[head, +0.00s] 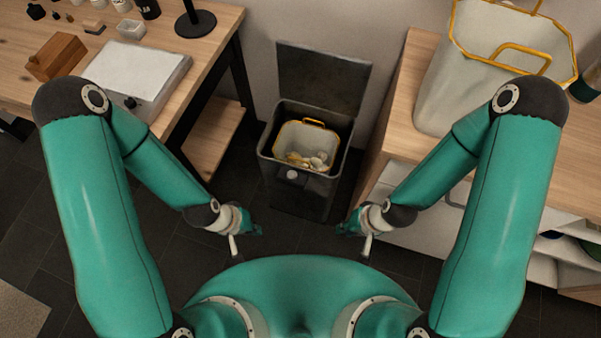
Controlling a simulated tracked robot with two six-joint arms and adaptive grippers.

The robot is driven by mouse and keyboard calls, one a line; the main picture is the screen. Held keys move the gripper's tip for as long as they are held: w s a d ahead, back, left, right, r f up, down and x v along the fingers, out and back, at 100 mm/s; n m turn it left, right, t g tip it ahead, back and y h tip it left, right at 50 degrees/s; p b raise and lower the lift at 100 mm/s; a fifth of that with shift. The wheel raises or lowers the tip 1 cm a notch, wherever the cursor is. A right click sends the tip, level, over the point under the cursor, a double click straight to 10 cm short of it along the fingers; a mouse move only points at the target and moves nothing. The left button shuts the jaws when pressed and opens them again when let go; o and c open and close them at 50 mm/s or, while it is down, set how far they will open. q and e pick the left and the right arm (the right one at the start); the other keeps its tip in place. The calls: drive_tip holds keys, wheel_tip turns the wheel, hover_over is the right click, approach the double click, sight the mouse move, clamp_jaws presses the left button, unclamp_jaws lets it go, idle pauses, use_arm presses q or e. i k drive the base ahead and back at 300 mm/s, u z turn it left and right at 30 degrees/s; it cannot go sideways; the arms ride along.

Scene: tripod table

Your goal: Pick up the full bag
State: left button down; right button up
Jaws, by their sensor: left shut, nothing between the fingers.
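A pale bag (293,137) with a yellow rim and handle sits inside an open dark bin (309,186) on the floor, at the middle of the head view. Several small pale and yellowish pieces lie in it. Its lower part is hidden by the bin walls. My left gripper (245,240) is shut and empty, in front of the bin and to its left, apart from it. My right gripper (358,240) is in front of the bin and to its right, also apart from it. Its fingers are too small to read.
The bin's lid (322,77) stands raised behind it. A wooden table (205,73) with a white box (135,77) is at left. At right, a counter (405,95) bears a larger pale bag (447,95) with yellow handles. Dark floor is clear around the bin's front.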

sight(306, 145)
drive_tip(key=u, duration=0.85)
drive_tip(key=k, duration=1)
drive_tip(key=u, duration=0.7)
drive_tip(key=i, duration=1.25)
drive_tip(key=z, duration=0.95)
drive_tip(key=i, duration=0.4)
drive_tip(key=z, duration=0.1)
drive_tip(key=k, duration=0.85)
drive_tip(key=z, duration=0.2)
drive_tip(key=i, duration=0.85)
drive_tip(key=u, duration=0.15)
